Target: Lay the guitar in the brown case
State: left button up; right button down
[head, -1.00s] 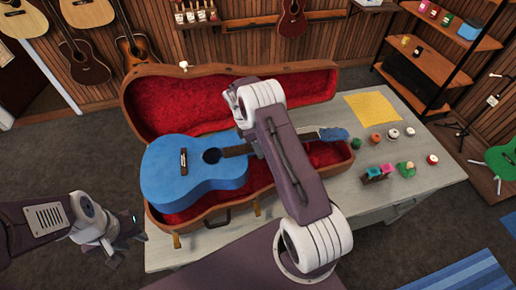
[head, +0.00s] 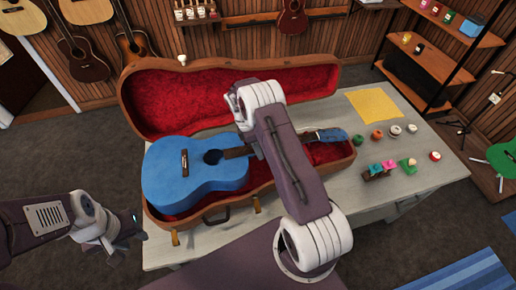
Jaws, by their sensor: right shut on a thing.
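The blue guitar (head: 205,180) lies roughly level over the lower shell of the brown case (head: 217,218), body at the left and headstock at the right. Whether its back touches the red lining is hidden. The case is open on the table, its red-lined lid (head: 170,105) raised at the back. My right gripper (head: 256,152) is at the guitar's neck, mostly hidden behind my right arm, and shut on the guitar. My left gripper (head: 134,222) is empty, beside the front left of the table; its finger gap is unclear.
The table (head: 420,165) has a yellow cloth (head: 373,107) and several small coloured items, including a green box (head: 407,166), right of the case. Shelves (head: 440,65) stand at the back right. A green guitar (head: 503,158) is at the far right. The table's front right is clear.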

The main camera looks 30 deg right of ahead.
jog(key=shift+f+b, duration=2)
jog(key=shift+f, duration=1.2)
jog(key=c, duration=0.9)
grip_release()
jog(key=shift+o, duration=0.9)
jog(key=shift+s, duration=0.1)
